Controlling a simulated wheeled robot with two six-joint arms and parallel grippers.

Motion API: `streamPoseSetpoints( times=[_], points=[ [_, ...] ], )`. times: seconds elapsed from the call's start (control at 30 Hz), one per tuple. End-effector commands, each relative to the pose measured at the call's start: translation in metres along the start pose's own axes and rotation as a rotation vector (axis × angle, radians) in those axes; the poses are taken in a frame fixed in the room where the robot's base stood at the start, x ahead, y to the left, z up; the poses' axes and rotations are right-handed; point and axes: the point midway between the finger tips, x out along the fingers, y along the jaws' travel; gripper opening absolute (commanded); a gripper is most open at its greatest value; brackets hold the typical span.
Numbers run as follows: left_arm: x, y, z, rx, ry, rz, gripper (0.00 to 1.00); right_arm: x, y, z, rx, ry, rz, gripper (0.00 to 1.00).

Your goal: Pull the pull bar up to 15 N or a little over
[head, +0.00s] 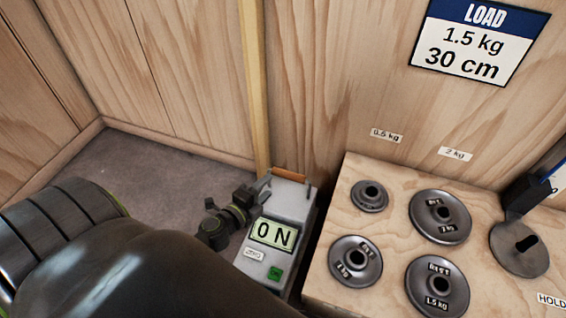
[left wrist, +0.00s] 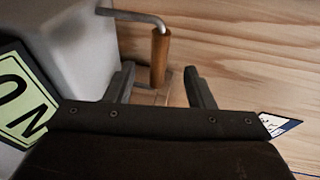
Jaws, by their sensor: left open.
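The pull bar (head: 289,174) is a small brown cylinder at the top of a grey gauge box (head: 285,200). The gauge's display (head: 273,235) reads 0 N. In the left wrist view the pull bar (left wrist: 160,57) hangs on a bent metal rod, and the display shows in part at the left edge. My left gripper (head: 264,184) is open just left of the bar in the head view. In the left wrist view its fingers (left wrist: 162,84) stand on either side of the bar's lower end; whether they touch it I cannot tell. My right gripper is out of view.
A load sign (head: 478,42) reads 1.5 kg, 30 cm. Wooden walls close off the back and left. The grey floor (head: 150,170) at left is clear.

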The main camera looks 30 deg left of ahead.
Motion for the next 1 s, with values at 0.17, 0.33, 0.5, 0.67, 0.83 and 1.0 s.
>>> streamPoseSetpoints(
  times=[0.17,0.33,0.5,0.67,0.83,1.0],
  points=[
    [0.038,0.0,0.0,0.001,0.0,-0.001,0.49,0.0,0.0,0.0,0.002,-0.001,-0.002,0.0],
    [0.07,0.001,0.0,0.001,0.0,-0.001,0.49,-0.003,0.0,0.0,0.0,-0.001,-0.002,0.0],
    [0.094,0.002,0.0,0.001,-0.001,0.0,0.49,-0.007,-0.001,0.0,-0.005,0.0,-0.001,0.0],
    [0.106,0.001,0.0,-0.001,-0.001,0.0,0.49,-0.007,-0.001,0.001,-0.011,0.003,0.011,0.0],
    [0.108,0.001,0.0,0.0,-0.001,0.001,0.49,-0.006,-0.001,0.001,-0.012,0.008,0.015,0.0],
    [0.108,0.001,0.0,0.0,-0.001,0.001,0.47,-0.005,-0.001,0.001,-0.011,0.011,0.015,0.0]
  ],
)
